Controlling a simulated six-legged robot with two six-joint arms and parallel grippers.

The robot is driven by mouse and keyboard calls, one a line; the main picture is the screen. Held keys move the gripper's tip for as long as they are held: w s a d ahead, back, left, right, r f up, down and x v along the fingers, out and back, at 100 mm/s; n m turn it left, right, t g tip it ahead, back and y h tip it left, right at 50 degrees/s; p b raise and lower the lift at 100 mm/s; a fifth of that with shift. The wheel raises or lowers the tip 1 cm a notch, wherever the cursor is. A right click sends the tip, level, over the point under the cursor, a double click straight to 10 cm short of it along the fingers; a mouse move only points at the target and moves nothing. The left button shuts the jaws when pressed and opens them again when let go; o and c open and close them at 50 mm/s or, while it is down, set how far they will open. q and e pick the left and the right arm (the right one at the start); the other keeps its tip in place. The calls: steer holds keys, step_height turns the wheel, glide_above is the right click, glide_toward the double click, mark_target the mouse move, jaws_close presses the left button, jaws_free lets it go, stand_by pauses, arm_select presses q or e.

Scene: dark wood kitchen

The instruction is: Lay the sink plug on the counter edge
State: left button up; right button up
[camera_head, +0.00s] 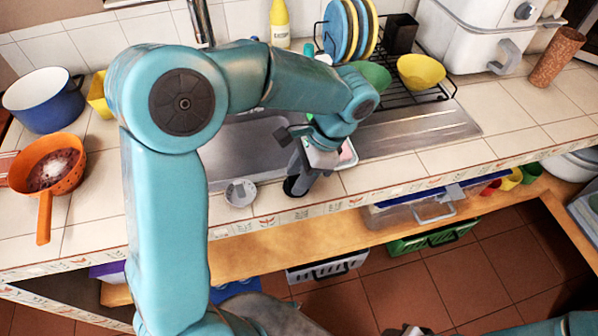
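A small round grey metal piece, which looks like the sink plug (240,193), lies on the tiled counter near its front edge, left of my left gripper. My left gripper (296,180) reaches down over the front rim of the sink (240,150), close to the counter's front edge. A dark rounded shape shows at its lower end; I cannot tell whether this is a fingertip or something held. The gripper is apart from the round grey piece. Only a small part of what may be my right gripper shows at the bottom edge, and its fingers cannot be made out.
An orange colander (48,168) and a blue pot (45,98) stand on the left counter (95,205). A dish rack (440,88) with plates and a yellow bowl (421,71) stands behind the drainboard. A wooden shelf (350,238) with bins runs below. The right front counter is clear.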

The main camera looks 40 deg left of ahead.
arm_select(q)
steer(key=shift+r, duration=0.15)
steer(key=p+v, duration=0.1)
steer(key=v, duration=1.1)
steer(key=shift+p, duration=0.3)
steer(key=shift+s, duration=0.1)
